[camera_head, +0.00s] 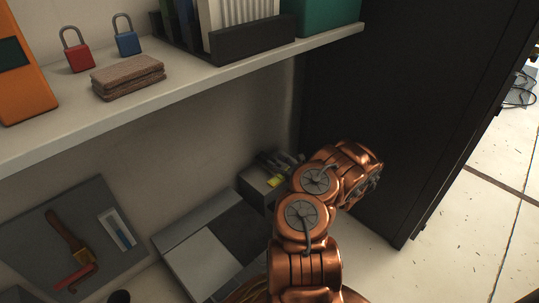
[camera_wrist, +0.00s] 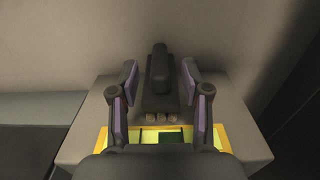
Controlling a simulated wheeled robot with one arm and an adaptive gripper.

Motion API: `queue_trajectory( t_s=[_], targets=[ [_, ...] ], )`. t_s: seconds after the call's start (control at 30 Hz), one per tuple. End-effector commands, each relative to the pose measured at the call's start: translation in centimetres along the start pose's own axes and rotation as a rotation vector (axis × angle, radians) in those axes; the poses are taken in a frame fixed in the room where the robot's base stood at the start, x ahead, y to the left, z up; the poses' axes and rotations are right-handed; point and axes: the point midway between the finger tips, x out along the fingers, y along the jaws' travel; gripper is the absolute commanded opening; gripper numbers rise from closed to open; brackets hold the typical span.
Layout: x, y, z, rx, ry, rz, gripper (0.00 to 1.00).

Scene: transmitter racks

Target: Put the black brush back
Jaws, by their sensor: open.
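In the wrist view, a black object with an upright rounded handle (camera_wrist: 159,70), which looks like the black brush, is on a grey box (camera_wrist: 85,125). My gripper (camera_wrist: 159,78) is open, with one finger on each side of the handle and a gap on both sides. The lower part of the black object has small pale-brown bits at its near edge. The grey box also shows in the head view (camera_head: 254,187), against the wall, with a yellow patch. My gripper (camera_head: 279,162) is over this box there, partly hidden by my copper arm.
A grey board (camera_head: 30,258) bears a brown-handled tool (camera_head: 66,232) and a red item (camera_head: 75,277). A flat case (camera_head: 192,262) lies beside the box. A shelf (camera_head: 190,92) with padlocks and a folded brown cloth (camera_head: 128,77) hangs above. A black cabinet (camera_head: 400,110) stands right.

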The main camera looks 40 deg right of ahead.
Motion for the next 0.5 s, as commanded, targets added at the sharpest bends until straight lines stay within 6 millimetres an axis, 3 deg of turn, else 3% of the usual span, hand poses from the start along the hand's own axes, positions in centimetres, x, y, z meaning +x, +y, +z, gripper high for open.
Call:
queue_trajectory(
  t_s=[0.2, 0.5],
  targets=[
    [-4.1, 0.0, 0.4, 0.0, -0.002, -0.002, 0.47],
    [-6.7, 0.1, 0.1, -0.001, -0.001, 0.001, 0.47]
  ],
)
